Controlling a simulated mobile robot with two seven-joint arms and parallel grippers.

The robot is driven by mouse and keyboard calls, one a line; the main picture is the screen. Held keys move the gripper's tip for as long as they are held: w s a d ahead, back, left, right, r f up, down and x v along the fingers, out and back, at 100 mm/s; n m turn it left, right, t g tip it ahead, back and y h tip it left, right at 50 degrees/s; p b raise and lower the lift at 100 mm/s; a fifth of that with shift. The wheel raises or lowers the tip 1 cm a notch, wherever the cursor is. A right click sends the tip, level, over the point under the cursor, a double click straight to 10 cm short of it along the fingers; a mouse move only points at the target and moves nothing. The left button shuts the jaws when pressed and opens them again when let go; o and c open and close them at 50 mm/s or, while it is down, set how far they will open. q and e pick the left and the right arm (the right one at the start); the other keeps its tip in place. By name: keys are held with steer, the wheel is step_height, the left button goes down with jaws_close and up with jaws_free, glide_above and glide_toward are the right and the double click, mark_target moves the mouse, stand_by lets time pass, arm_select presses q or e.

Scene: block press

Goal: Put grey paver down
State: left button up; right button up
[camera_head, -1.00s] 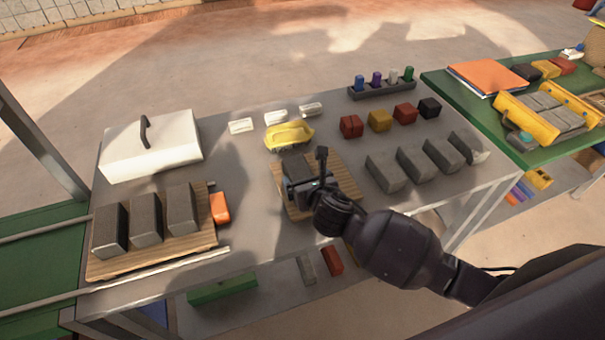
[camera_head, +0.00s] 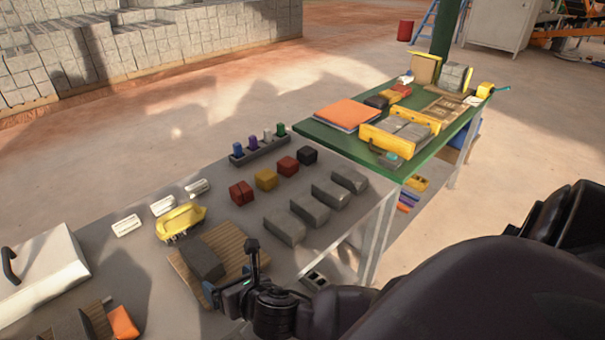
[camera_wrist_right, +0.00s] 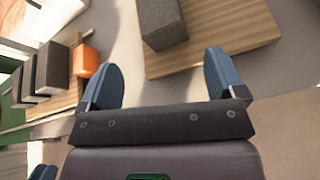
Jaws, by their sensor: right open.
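A dark grey paver (camera_head: 200,258) lies on a slatted wooden board (camera_head: 228,240) on the grey table. In the right wrist view the same paver (camera_wrist_right: 162,22) rests on the board (camera_wrist_right: 240,35), ahead of the fingers and apart from them. My right gripper (camera_wrist_right: 165,80) is open, with nothing between its blue fingers. In the head view my right gripper (camera_head: 232,290) is at the board's near edge, partly hidden by its own wrist. My left gripper is not in view.
Several grey pavers (camera_head: 310,211) lie in a row right of the board. A yellow tool (camera_head: 180,222) is behind it. Coloured blocks (camera_head: 266,179) and a marker rack (camera_head: 258,149) stand farther back. A green table (camera_head: 345,143) adjoins at the right. An orange block (camera_head: 122,323) is at lower left.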

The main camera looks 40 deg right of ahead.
steer(key=s+d+f+m, duration=0.3)
steer(key=s+m, duration=0.2)
steer(key=m, duration=0.6)
steer(key=s+d+f+m+g, duration=0.1)
steer(key=s+d+f+m, duration=0.2)
steer(key=m, duration=0.7)
steer(key=s+d+f+m, duration=0.4)
steer(key=s+m, duration=0.2)
steer(key=m, duration=0.5)
steer(key=shift+s+m+h, duration=0.3)
steer(key=shift+s+h, duration=0.1)
steer(key=shift+f, duration=0.1)
